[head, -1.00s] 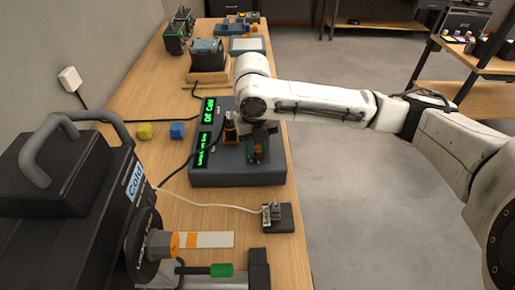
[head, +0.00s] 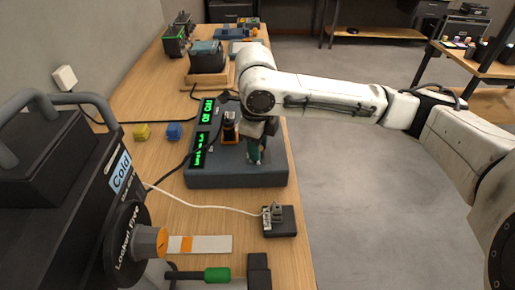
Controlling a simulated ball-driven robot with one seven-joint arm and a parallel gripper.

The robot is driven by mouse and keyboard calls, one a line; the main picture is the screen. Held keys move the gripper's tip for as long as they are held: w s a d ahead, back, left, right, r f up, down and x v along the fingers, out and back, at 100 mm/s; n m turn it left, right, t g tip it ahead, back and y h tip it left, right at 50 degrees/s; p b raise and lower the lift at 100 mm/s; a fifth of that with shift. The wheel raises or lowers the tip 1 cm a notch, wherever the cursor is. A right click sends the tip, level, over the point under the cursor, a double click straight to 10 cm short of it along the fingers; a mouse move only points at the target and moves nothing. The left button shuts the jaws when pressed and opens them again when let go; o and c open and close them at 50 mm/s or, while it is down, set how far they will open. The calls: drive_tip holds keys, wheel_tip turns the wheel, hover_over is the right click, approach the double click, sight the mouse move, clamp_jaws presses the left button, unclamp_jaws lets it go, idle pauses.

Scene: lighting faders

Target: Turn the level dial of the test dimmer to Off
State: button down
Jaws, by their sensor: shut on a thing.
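A blue-grey console (head: 235,178), seemingly the test dimmer, lies on the wooden bench with green-lit displays along its left side. An upper display (head: 206,109) and a lower display (head: 200,150) are lit; their text is too small to read surely. My gripper (head: 254,158) points down onto the right part of the console's top. It is shut on a small part there, seemingly the level dial, which the fingers and wrist hide. An orange and black part (head: 229,128) stands just left of the gripper.
A large black lamp housing (head: 65,165) labelled Cold fills the near left. A black block with a switch (head: 280,219) sits near the bench's right edge. Cables cross the bench. Floor at right is open.

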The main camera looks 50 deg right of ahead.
drive_tip(key=shift+n, duration=0.9)
drive_tip(key=shift+b, duration=0.3)
drive_tip(key=c, duration=0.8)
unclamp_jaws()
drive_tip(key=r, duration=1)
drive_tip(key=shift+s+a+r, duration=0.1)
drive_tip(key=shift+a+r, duration=0.15)
drive_tip(key=shift+r, duration=0.15)
